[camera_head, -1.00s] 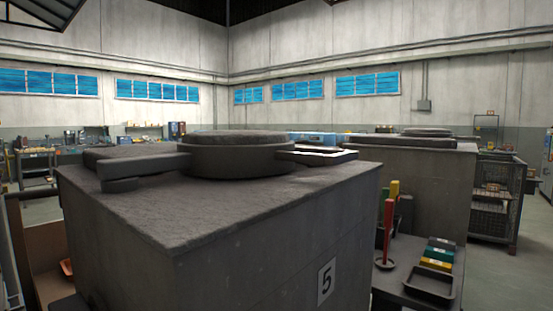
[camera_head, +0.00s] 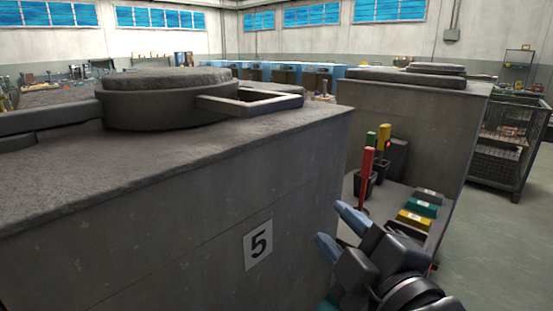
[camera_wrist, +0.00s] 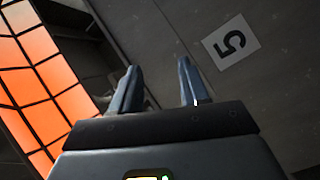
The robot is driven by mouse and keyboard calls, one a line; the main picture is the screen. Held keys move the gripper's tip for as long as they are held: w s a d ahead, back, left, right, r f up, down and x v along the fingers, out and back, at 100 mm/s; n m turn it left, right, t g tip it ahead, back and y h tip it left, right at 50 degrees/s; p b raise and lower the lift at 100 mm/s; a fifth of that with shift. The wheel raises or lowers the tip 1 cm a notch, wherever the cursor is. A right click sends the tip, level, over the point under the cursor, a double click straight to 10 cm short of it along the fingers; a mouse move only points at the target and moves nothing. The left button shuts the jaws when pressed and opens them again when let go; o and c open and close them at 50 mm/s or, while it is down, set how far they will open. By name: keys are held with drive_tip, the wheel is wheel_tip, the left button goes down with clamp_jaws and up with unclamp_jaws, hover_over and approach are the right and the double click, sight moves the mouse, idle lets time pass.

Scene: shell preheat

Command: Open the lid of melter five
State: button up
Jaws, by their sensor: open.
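Melter five is a grey block (camera_head: 170,215) with a "5" plate (camera_head: 258,244) on its side, filling the left and middle of the head view. Its round dark lid (camera_head: 165,79) sits closed on a raised ring on top, with a square frame-like handle (camera_head: 262,100) sticking out to the right. My gripper (camera_head: 335,227) is at the lower right of the head view, below the lid and in front of the melter's right edge. It is open and empty. In the wrist view, both fingers (camera_wrist: 160,90) point toward the melter's side, left of the "5" plate (camera_wrist: 231,41). The lid is not in that view.
A shelf (camera_head: 432,240) with yellow, green and red items stands right of melter five. A second melter (camera_head: 400,125) stands behind it, with a wire cage (camera_head: 505,140) farther right. The floor at right is clear. An orange glowing grid (camera_wrist: 35,70) shows at the wrist view's left.

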sight(277, 107)
drive_tip(key=w+a+r+n+y, duration=0.1)
drive_tip(key=w+a+r+n, duration=0.2)
drive_tip(key=r, duration=0.4)
drive_tip(key=w+a+r+n+y, duration=0.1)
drive_tip(key=a+r+n, duration=0.25)
drive_tip(key=r, duration=0.35)
drive_tip(key=shift+n+g, duration=0.35)
drive_tip(key=shift+g, duration=0.05)
drive_tip(key=x, duration=0.2)
drive_tip(key=p+x, duration=0.1)
drive_tip(key=x, duration=0.1)
drive_tip(key=p+x, duration=0.1)
drive_tip(key=x, duration=0.2)
drive_tip(key=shift+w+d+r, duration=0.15)
drive_tip(key=shift+r, duration=0.1)
drive_tip(key=shift+c, duration=0.3)
clamp_jaws()
